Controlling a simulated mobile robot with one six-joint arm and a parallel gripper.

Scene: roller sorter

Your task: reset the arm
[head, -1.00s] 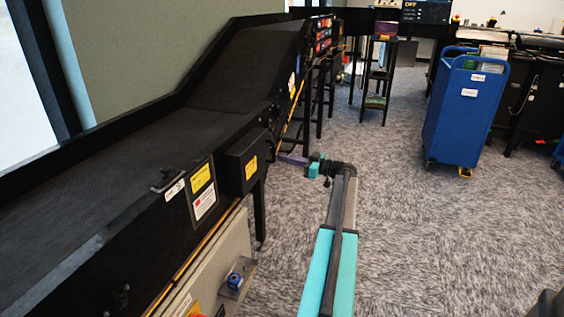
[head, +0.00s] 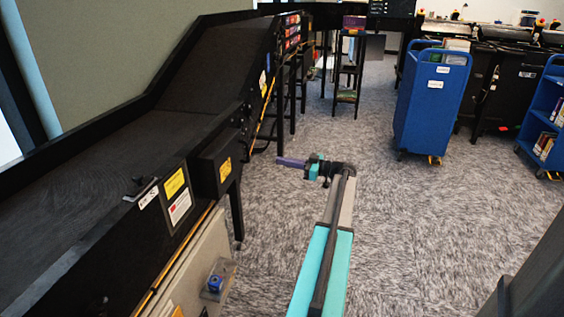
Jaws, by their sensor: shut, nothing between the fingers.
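My arm reaches forward from the bottom middle of the head view, with teal and grey links. My gripper (head: 281,162), with purple fingers, is at its far end and points left toward the conveyor. The fingers are shut and hold nothing. The gripper is over the carpet, to the right of the conveyor's side, and appears apart from it.
A black sloped conveyor (head: 85,165) runs along the left, with a grey panel (head: 185,262) below. A small black shelf stand (head: 348,75) is at the back. A blue cart (head: 430,105) and another blue cart (head: 545,120) stand right. Carpet (head: 420,225) between is clear.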

